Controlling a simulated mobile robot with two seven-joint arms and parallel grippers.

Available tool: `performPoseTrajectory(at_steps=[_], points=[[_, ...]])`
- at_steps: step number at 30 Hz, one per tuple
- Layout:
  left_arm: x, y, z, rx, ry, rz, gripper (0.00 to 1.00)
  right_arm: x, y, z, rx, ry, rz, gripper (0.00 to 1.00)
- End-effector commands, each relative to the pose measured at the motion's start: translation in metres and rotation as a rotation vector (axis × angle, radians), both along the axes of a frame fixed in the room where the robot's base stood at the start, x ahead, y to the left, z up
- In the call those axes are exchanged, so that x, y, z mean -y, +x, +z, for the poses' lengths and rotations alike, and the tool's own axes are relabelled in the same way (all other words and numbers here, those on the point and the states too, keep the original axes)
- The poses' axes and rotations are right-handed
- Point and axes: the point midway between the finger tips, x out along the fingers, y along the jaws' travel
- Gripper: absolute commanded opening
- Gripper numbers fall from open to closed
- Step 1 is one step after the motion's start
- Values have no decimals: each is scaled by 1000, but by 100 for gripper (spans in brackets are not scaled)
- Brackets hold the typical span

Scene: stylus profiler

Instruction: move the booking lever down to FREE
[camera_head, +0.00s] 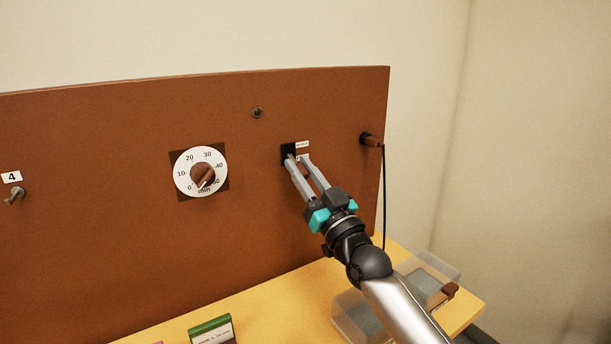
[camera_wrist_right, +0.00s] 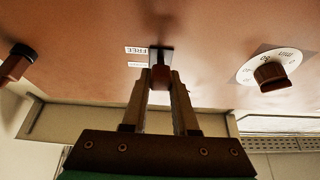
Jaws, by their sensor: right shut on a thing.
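The booking lever is a small brown handle on a black slotted plate (camera_head: 288,149) on the upright brown panel. My right gripper (camera_head: 298,158) reaches up to it from the lower right and mostly hides it in the head view. In the right wrist view the lever (camera_wrist_right: 160,76) sits between the fingertips of my right gripper (camera_wrist_right: 160,84), which is shut on it. That view is upside down; the FREE label (camera_wrist_right: 136,50) and a second label (camera_wrist_right: 137,64) are beside the plate (camera_wrist_right: 160,54). The lever is at the plate end away from FREE. My left gripper is not in view.
A timer dial (camera_head: 201,172) is left of the lever. A plug with a hanging black cable (camera_head: 371,140) is to its right. A small knob (camera_head: 256,112) is above left. Below, the yellow table bears a clear box (camera_head: 356,318) and a green-topped block (camera_head: 211,329).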

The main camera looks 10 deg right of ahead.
Motion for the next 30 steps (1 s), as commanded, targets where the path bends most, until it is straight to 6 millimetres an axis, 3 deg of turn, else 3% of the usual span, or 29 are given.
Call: performPoseTrajectory(at_steps=[1, 14, 15, 21, 23, 30], points=[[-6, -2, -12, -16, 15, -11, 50, 7, -1, -1, 25, 9, -13, 0], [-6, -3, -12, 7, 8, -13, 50, 7, -1, -3, 30, 9, -12, 0], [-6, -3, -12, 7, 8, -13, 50, 7, -1, -3, 30, 9, -13, 28], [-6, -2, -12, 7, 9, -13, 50, 7, -1, -4, 26, 8, -12, 51], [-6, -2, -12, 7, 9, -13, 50, 6, -1, -5, 24, 9, -11, 57], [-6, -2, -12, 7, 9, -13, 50, 5, -1, -6, 20, 8, -8, 57]])
